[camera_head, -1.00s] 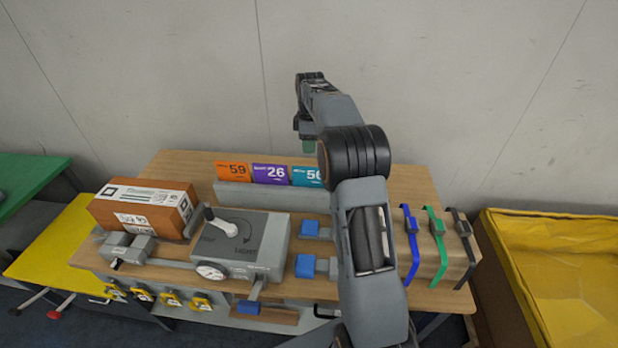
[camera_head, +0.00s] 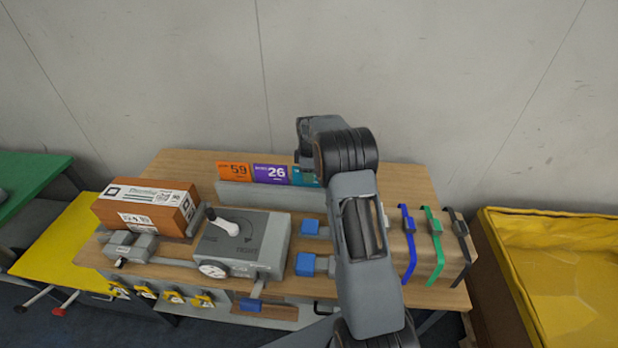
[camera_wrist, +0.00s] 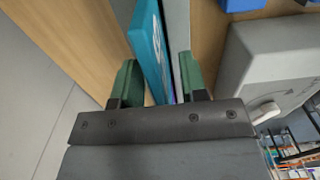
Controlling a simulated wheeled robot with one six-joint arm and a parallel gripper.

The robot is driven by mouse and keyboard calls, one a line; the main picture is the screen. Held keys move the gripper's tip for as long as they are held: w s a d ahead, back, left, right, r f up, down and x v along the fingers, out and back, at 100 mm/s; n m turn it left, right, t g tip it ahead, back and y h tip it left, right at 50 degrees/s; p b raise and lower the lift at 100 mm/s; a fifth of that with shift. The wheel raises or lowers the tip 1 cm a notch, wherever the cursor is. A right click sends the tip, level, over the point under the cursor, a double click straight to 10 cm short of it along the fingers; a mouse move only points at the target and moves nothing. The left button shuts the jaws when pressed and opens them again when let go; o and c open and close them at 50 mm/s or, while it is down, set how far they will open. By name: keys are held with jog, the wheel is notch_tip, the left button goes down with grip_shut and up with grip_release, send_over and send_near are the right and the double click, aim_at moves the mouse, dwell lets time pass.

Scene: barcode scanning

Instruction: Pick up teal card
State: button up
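The teal card (camera_head: 304,177) stands in the grey rack (camera_head: 262,194) at its right end, partly hidden behind my arm. In the wrist view the teal card (camera_wrist: 149,48) stands edge-on between the two green fingers of my gripper (camera_wrist: 157,68). The fingers are apart, with visible space between the card and each finger, so my gripper is open. The rack's grey strip (camera_wrist: 177,35) runs along the card's right side. My gripper's fingers are hidden by my arm in the head view.
An orange card (camera_head: 233,171) and a purple card (camera_head: 270,174) stand left of the teal card. A grey lever box (camera_head: 238,243), an orange box (camera_head: 150,207) and a strapped brown parcel (camera_head: 440,262) are on the wooden table (camera_head: 185,170). A wall is behind.

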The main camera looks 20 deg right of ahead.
jog(key=shift+f, duration=0.45)
jog(key=shift+c, duration=0.4)
grip_shut()
